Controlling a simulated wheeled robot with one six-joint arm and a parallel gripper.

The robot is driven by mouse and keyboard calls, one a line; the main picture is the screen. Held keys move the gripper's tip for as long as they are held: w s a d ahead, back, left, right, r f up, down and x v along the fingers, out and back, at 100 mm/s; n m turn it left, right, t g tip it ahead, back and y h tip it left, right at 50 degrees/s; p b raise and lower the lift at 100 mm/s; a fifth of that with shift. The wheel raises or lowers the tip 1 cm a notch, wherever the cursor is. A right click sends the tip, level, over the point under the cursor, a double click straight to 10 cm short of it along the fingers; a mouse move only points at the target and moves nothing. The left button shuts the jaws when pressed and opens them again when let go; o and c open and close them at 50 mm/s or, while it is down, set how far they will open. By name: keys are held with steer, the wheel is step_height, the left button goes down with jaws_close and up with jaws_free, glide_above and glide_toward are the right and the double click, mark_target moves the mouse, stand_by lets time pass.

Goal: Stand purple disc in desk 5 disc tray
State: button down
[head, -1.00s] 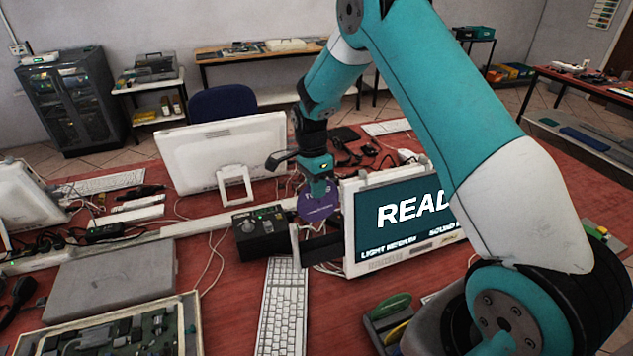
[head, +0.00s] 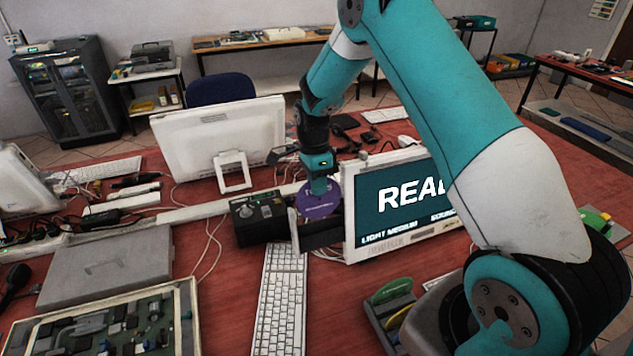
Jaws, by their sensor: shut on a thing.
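The purple disc (head: 318,203) hangs upright below my gripper (head: 320,184), which is shut on its upper edge. The disc is in the air just left of the lit screen and right of a black box. A grey slotted tray (head: 372,313) stands at the front edge of the red desk, right of the keyboard. It holds a green disc (head: 392,290) and a yellow disc (head: 398,318), both standing on edge. My arm hides part of the tray's right side. I cannot tell from a label whether this is the desk 5 tray.
The screen (head: 400,200) stands close to the right of the disc. A black box with a knob (head: 258,220) and a dark bracket (head: 318,236) are close by. A white keyboard (head: 280,305) lies in front. Bare red desk (head: 335,300) shows between keyboard and tray.

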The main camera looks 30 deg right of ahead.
mark_target(320, 216)
steer(key=shift+b+x, duration=2.25)
steer(key=shift+x, duration=1.85)
steer(key=c, duration=1.2)
jaws_free()
steer(key=shift+r, duration=0.1)
steer(key=b+v, duration=0.3)
steer(key=v, duration=1.4)
steer(key=shift+r, duration=0.15)
